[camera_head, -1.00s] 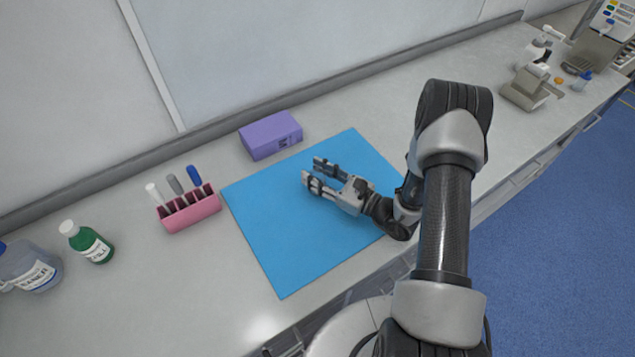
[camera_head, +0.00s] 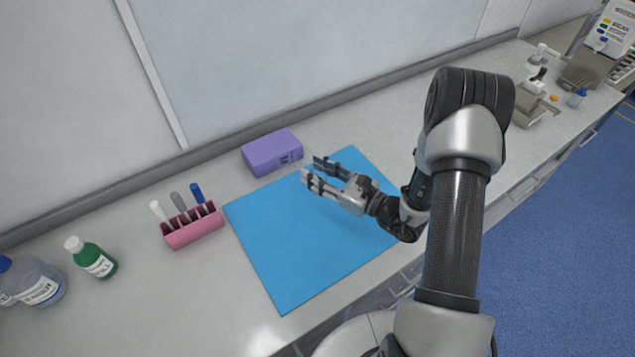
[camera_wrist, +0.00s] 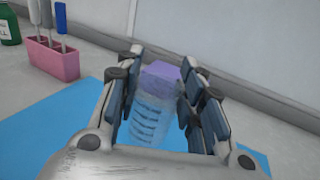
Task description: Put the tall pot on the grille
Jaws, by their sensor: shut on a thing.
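My gripper (camera_head: 314,171) is shut on a clear, ridged pot (camera_wrist: 150,122), which shows between its fingers in the wrist view. In the head view the clear pot can hardly be made out. A purple patch sits at the pot's top end in the wrist view; I cannot tell whether it is a lid or the purple box behind. My gripper is over the blue mat (camera_head: 290,255), near its far edge. I cannot make out a grille in either view.
A purple box (camera_head: 272,152) lies beyond the mat. A pink rack (camera_head: 193,230) with markers, a green bottle (camera_head: 95,262) and a clear bottle (camera_head: 35,285) stand left. A scale-like device (camera_head: 522,105) and other equipment are at the far right. The near mat is clear.

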